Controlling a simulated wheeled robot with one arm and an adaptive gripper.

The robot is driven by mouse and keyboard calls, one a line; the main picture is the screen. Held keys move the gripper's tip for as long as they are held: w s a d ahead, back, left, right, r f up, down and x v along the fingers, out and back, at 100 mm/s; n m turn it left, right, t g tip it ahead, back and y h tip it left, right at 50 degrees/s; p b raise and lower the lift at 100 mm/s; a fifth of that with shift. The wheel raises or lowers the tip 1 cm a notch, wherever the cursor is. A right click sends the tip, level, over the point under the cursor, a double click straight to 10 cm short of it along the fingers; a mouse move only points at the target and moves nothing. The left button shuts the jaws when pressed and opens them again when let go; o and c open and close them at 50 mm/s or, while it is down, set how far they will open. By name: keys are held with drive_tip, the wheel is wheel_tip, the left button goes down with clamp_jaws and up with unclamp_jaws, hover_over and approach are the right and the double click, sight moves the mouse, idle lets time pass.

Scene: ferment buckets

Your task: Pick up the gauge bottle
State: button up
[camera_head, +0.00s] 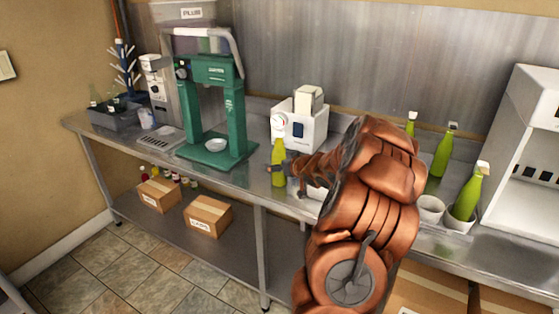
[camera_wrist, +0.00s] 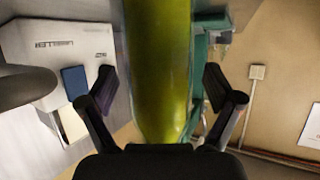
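The gauge bottle (camera_head: 278,153) is yellow-green with a round white gauge on its top. It stands upright near the front edge of the steel counter (camera_head: 200,158), in front of a white machine. My gripper (camera_head: 281,170) is at the bottle's lower body, reaching in from the right. In the wrist view, the bottle (camera_wrist: 158,60) fills the middle between the two dark fingers of my gripper (camera_wrist: 160,90). A gap shows on each side of the bottle, so the fingers are open around it. The bottle's gauge is out of the wrist view.
A white labeller (camera_head: 300,128) stands just behind the bottle, and a green press (camera_head: 212,110) stands to its left. Cardboard boxes (camera_head: 208,215) sit on the lower shelf.

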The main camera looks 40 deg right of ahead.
clamp_jaws()
idle(0.6)
